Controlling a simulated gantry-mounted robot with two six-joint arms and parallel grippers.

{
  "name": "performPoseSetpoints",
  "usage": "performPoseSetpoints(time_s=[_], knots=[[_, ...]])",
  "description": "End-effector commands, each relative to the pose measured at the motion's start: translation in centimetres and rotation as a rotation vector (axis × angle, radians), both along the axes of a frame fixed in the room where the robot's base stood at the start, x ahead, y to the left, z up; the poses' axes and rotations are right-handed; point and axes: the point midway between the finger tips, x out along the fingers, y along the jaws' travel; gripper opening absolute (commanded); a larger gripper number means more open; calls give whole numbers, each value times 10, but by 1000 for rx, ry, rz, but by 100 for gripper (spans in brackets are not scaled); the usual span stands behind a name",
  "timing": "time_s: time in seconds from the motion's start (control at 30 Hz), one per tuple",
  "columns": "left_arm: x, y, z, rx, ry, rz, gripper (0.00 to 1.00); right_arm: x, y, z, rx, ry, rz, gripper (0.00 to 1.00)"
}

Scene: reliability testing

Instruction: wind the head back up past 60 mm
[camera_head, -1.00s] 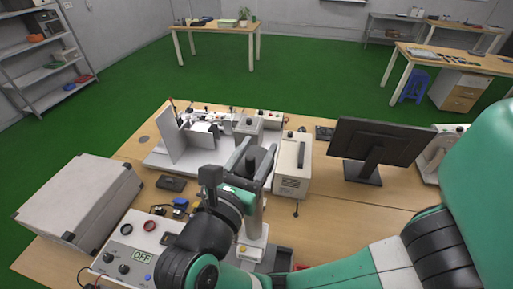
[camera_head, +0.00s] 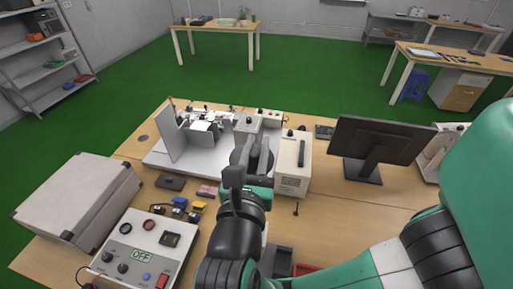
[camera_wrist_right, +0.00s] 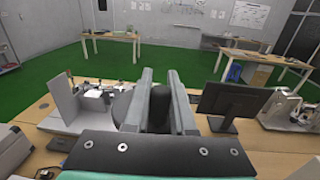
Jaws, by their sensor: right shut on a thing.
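My right gripper (camera_head: 255,158) reaches up at the middle of the bench, with its two grey fingers pointing away from me. In the wrist view, the fingers (camera_wrist_right: 157,100) are closed around a dark upright grip (camera_wrist_right: 159,108). A dark rounded part (camera_wrist_right: 122,106) shows just left of the fingers, perhaps a wheel. My wrist and forearm hide most of the stand below, so its column, its head and any height reading cannot be seen. My left gripper is not in view.
A control box (camera_head: 145,250) with an OFF display stands front left, beside a large grey case (camera_head: 80,200). A white fixture (camera_head: 200,150) stands behind left. A cream box (camera_head: 292,165) is close to the gripper's right, then a monitor (camera_head: 380,140).

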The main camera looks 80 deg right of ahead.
Motion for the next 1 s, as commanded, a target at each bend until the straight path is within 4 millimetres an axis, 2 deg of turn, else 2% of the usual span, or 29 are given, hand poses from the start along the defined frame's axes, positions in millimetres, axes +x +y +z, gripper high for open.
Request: performPoseSetpoints(time_s=[0.33, 0.37, 0.5, 0.53, 0.83, 1.0], knots=[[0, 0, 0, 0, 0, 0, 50, 0, 0, 0, 0, 1, 39, 0], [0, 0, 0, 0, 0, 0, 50, 0, 0, 0, 0, 1, 39, 25], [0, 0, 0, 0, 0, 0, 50, 0, 0, 0, 0, 1, 38, 50], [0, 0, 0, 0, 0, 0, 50, 0, 0, 0, 0, 1, 38, 53], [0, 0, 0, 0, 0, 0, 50, 0, 2, 0, 0, 1, 39, 53], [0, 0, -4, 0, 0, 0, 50, -1, 23, -1, 0, 0, 44, 53]])
